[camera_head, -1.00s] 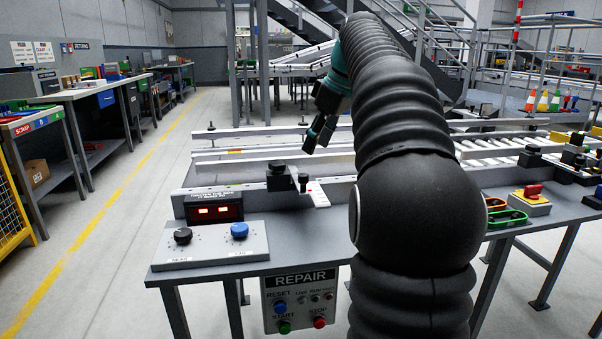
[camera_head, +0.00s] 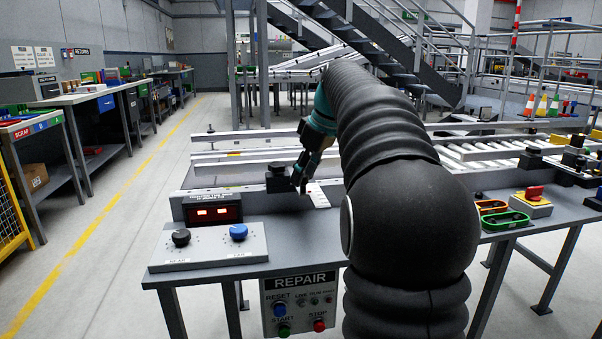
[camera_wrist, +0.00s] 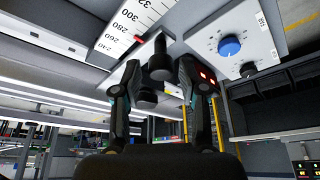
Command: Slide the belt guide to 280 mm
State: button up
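The belt guide's black block (camera_head: 278,181) stands at the near rail of the conveyor in the head view. Its black knob (camera_wrist: 160,66) shows between my fingers in the wrist view. My gripper (camera_head: 300,180) is lowered at the knob, just right of the block. In the wrist view my gripper (camera_wrist: 158,76) is open, a finger on each side of the knob, with gaps visible. The white scale (camera_wrist: 122,25) shows numbers from 240 to 300 and beyond. A red mark (camera_wrist: 138,40) lies at its edge, seemingly near 260 to 280; the exact reading cannot be told.
A red-lit display (camera_head: 212,212) and a panel with a black knob (camera_head: 181,238) and a blue knob (camera_head: 239,232) stand left of the guide. Green and orange trays (camera_head: 505,219) and a red-topped switch (camera_head: 534,193) sit at the right. The bench front is clear.

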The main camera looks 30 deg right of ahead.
grip_shut()
jog(key=shift+r+p, duration=0.15)
jog(key=shift+p, duration=0.15)
jog(key=shift+d, duration=0.1)
jog(key=shift+w, duration=0.1)
jog(key=shift+o, duration=1.9)
grip_release()
